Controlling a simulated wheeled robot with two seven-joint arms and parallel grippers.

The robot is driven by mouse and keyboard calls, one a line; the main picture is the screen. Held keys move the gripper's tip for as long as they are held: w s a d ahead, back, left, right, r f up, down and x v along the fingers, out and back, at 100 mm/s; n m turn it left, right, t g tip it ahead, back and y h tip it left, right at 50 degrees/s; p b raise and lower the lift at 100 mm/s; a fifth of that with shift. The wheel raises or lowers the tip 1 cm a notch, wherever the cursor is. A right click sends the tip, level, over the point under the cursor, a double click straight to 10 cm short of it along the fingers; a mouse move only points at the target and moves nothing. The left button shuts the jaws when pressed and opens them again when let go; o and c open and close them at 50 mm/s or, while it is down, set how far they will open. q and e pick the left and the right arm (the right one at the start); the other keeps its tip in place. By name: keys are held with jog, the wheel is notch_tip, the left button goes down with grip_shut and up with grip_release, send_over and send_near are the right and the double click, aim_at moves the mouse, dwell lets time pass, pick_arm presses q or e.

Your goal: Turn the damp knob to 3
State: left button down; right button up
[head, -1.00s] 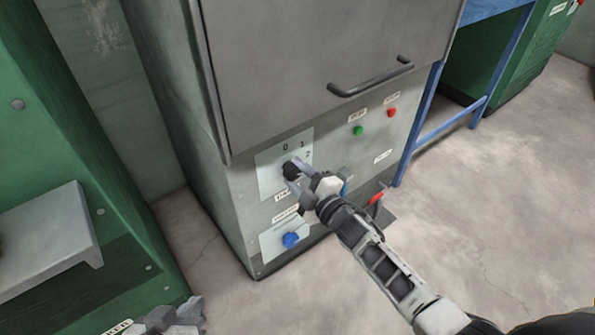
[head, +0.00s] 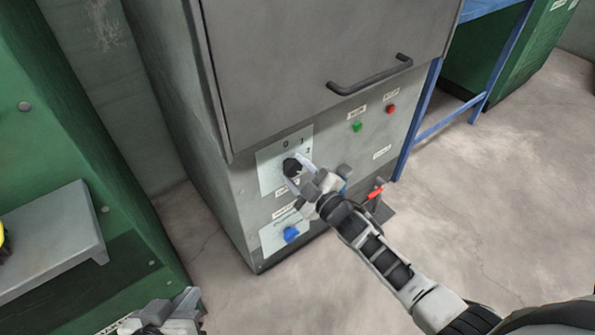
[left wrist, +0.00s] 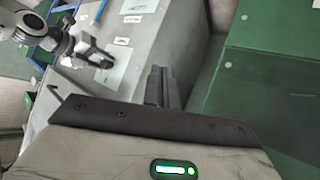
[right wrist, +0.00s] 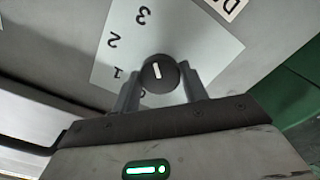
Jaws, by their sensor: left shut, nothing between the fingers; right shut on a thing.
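The damp knob (head: 291,168) is a round black knob on a light dial plate (head: 271,177) low on the grey cabinet front. In the right wrist view the knob (right wrist: 158,74) shows a short white mark, and the plate (right wrist: 190,35) carries 1, 2 and 3, with the 0 partly covered. I cannot tell which end of the mark is the pointer. My right gripper (head: 302,175) is shut on the knob, one finger on each side of it. My left gripper (head: 176,308) is shut and empty, low at the left, apart from the cabinet (left wrist: 180,50).
Below the dial is a blue knob (head: 290,234). To the right are a green button (head: 357,127), a red button (head: 391,109) and a red-handled lever (head: 376,189). A dark bar handle (head: 370,76) juts out above. A green machine (head: 60,130) with a grey ledge stands left.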

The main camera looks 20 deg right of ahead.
pick_arm(q)
jog(key=shift+s+f, duration=0.1)
jog(key=shift+f, duration=0.05)
pick_arm(e)
jog(key=o, duration=1)
pick_arm(q)
jog(key=shift+t, duration=0.5)
jog(key=r+p, duration=0.2)
jog(key=r, duration=0.1)
jog(key=a+r+p, duration=0.1)
jog(key=r, duration=0.1)
jog(key=shift+s, duration=0.3)
pick_arm(e)
jog(key=v, duration=1.6)
